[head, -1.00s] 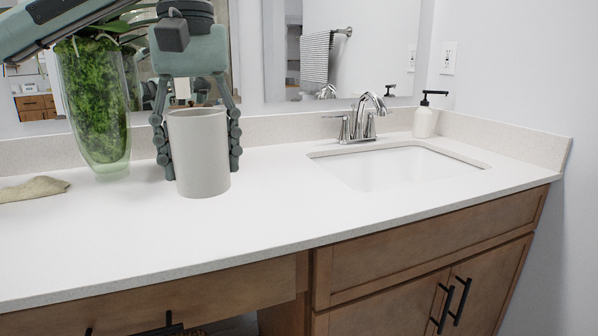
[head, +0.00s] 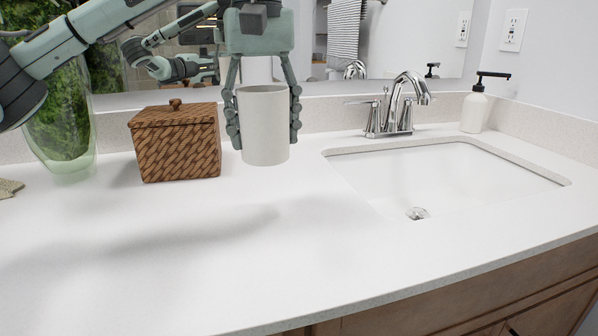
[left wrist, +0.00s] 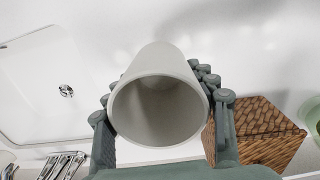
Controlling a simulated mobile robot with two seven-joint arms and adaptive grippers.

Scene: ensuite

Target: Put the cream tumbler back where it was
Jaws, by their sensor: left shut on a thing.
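The cream tumbler (head: 264,126) is upright in my left gripper (head: 264,112), left of the sink in the head view. The gripper comes down from above, with a finger on each side of the tumbler, and is shut on it. The tumbler seems to be a little above the counter, though the gap is hard to tell. In the left wrist view the tumbler (left wrist: 160,100) shows its open, empty mouth between the fingers (left wrist: 163,115). My right gripper is not in view.
A woven lidded box (head: 175,145) stands just left of the tumbler. A glass vase with greenery (head: 62,130) is farther left. The sink (head: 450,175), faucet (head: 395,110) and soap dispenser (head: 475,108) are to the right. The front counter (head: 200,260) is clear.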

